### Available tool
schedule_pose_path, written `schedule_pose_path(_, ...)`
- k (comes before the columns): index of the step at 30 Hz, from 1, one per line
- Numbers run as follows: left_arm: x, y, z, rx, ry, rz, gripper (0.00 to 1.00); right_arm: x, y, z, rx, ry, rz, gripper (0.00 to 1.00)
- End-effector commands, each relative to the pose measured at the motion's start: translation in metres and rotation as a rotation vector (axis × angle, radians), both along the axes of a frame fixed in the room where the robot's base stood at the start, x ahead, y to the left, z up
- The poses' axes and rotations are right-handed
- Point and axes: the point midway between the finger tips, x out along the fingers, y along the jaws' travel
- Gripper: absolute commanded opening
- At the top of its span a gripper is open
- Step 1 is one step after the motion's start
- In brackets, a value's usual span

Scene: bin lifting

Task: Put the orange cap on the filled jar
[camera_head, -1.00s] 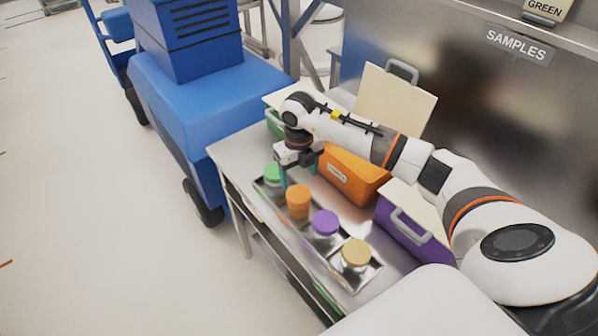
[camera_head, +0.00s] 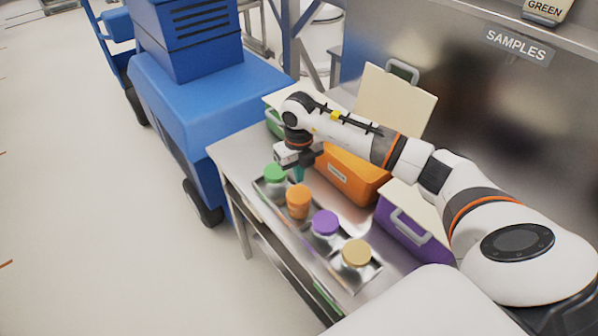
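The orange cap (camera_head: 298,190) sits on top of a jar (camera_head: 299,209) with orange contents, in a metal tray (camera_head: 274,196) on the table. The cap looks level; whether it is screwed tight cannot be seen. My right gripper (camera_head: 298,173) is just behind and above the orange-capped jar, pointing down. Its teal fingertips are together, with nothing seen between them. My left gripper is not in view.
Jars with green (camera_head: 274,173), purple (camera_head: 325,222) and tan (camera_head: 356,254) caps stand in the same row. A blue cart (camera_head: 205,120) is at the left.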

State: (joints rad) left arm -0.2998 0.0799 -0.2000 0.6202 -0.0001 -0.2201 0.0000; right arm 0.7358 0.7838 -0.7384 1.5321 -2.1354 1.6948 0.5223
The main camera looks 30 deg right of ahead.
Motion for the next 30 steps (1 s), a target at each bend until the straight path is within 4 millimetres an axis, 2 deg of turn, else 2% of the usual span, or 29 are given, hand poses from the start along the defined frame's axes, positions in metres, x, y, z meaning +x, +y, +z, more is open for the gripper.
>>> schedule_pose_path(16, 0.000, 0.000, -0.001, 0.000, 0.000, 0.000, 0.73, 0.000, 0.000, -0.001, 0.000, 0.000, 0.000, 0.00)
schedule_pose_path(30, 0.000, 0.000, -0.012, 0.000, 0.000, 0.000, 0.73, 0.000, 0.000, -0.014, 0.000, 0.000, 0.000, 0.00)
